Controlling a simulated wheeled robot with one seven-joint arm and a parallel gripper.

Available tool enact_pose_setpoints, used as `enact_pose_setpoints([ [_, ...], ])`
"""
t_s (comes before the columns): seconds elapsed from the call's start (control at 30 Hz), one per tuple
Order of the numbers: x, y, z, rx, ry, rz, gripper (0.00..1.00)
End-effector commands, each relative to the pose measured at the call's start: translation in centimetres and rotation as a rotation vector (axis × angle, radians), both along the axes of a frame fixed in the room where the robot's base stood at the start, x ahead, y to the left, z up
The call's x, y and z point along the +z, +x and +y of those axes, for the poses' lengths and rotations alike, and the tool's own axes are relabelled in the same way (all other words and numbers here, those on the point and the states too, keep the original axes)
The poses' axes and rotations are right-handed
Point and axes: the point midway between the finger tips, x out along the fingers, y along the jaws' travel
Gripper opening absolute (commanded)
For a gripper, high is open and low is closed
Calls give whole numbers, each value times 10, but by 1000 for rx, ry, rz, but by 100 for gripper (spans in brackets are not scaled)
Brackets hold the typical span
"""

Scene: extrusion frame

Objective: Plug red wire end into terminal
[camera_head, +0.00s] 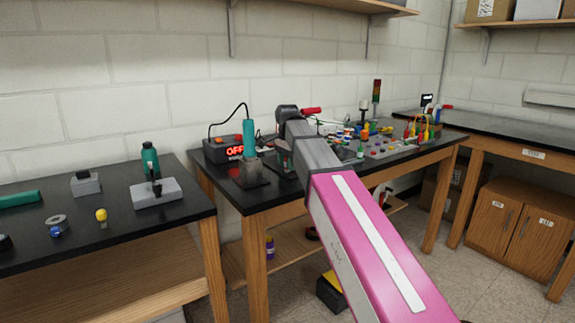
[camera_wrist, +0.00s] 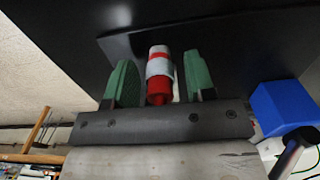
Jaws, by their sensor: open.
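In the wrist view my gripper (camera_wrist: 157,75) has its two green fingers apart. A red cylinder with pale grey bands (camera_wrist: 159,72) stands between them, with a visible gap on each side. It may be the red wire end, but no wire shows on it. A dark flat plate (camera_wrist: 120,45) lies beyond it. In the head view my arm hides most of my gripper and what is in front of it. A grey panel with several coloured knobs and plugs (camera_head: 385,150) lies on the black bench to the right. I cannot tell which part is the terminal.
A station with a red "OFF" display (camera_head: 222,150) and a teal-handled tool in a stand (camera_head: 250,172) are left of my arm. A signal tower (camera_head: 376,95) stands behind. A blue block (camera_wrist: 285,107) is at right in the wrist view. The left table (camera_head: 110,235) holds several tools.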

Motion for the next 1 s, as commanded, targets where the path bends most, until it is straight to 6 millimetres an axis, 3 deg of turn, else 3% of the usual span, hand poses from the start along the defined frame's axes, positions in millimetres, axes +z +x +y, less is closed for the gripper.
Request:
enact_pose_setpoints([
  [0.87, 0, 0, 0, 0, 0, 0, 50],
  [1.0, 0, 0, 0, 0, 0, 0, 8],
])
